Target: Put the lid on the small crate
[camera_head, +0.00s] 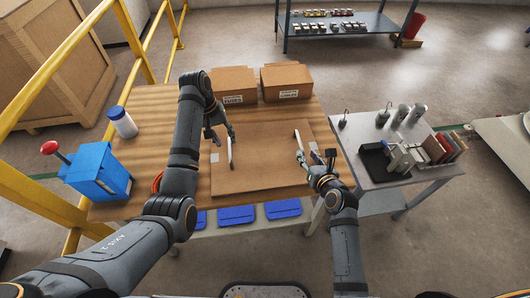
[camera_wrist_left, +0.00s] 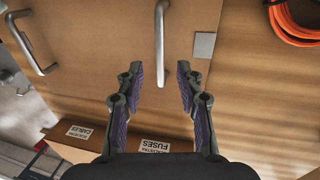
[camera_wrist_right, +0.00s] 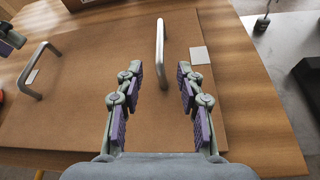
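A flat brown lid (camera_head: 262,172) with two upright bar handles lies in the middle of the wooden table. I cannot make out the small crate as a separate thing; whether it is under the lid is not clear. My left gripper (camera_head: 224,136) is open at the lid's left handle (camera_head: 230,152). In the left wrist view that handle (camera_wrist_left: 160,40) lies between the spread fingertips. My right gripper (camera_head: 309,160) is open at the right handle (camera_head: 298,143). In the right wrist view that handle (camera_wrist_right: 160,45) lies between the spread fingertips. Neither gripper is closed on its handle.
Two cardboard boxes, labelled fuses (camera_head: 234,87) and cables (camera_head: 287,83), stand behind the lid. A blue box (camera_head: 97,171) and a white jar (camera_head: 122,123) are at left. An orange cable coil (camera_wrist_left: 292,22) lies left of the lid. A grey side table (camera_head: 405,177) holds equipment at right.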

